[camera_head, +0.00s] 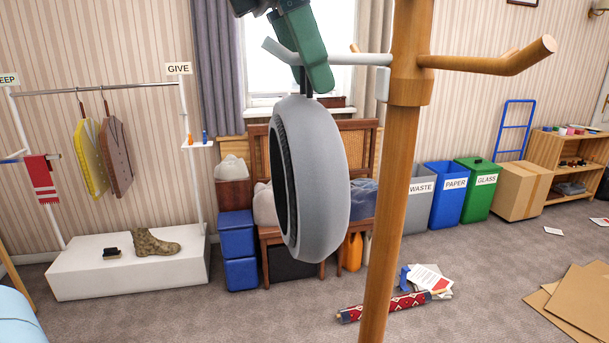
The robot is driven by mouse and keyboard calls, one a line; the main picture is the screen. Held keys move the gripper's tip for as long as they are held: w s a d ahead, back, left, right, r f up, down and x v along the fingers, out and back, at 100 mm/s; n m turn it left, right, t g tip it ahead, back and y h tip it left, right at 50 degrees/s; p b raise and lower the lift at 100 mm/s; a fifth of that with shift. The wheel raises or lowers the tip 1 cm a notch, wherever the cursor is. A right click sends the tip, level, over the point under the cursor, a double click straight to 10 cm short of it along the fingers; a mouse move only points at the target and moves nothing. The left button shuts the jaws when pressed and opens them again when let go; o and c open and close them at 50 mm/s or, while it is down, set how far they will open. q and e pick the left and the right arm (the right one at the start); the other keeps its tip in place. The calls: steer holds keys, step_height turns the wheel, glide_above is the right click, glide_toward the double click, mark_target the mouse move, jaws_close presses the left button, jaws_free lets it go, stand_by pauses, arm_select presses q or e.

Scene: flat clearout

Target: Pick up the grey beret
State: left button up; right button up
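The grey beret (322,185) hangs edge-on at the middle of the head view, its dark underside facing left. A thin dark strap or loop (308,90) shows at its top, just under the pale peg (358,59) of a wooden coat stand (406,130). My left gripper (314,82), with green fingers, comes down from above at the peg, right over the top of the beret. Its fingers overlap in this view, so I cannot tell whether they close on the strap. My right gripper is not in view.
The stand's wooden peg (490,60) sticks out right. Behind are a chair (361,135), blue boxes (238,232), a white plinth (130,272) and a clothes rail (75,91). Bins (446,205) line the wall. A rolled rug (385,307) and cardboard (570,310) lie on the floor.

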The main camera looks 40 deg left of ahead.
arm_select(q)
jaws_close()
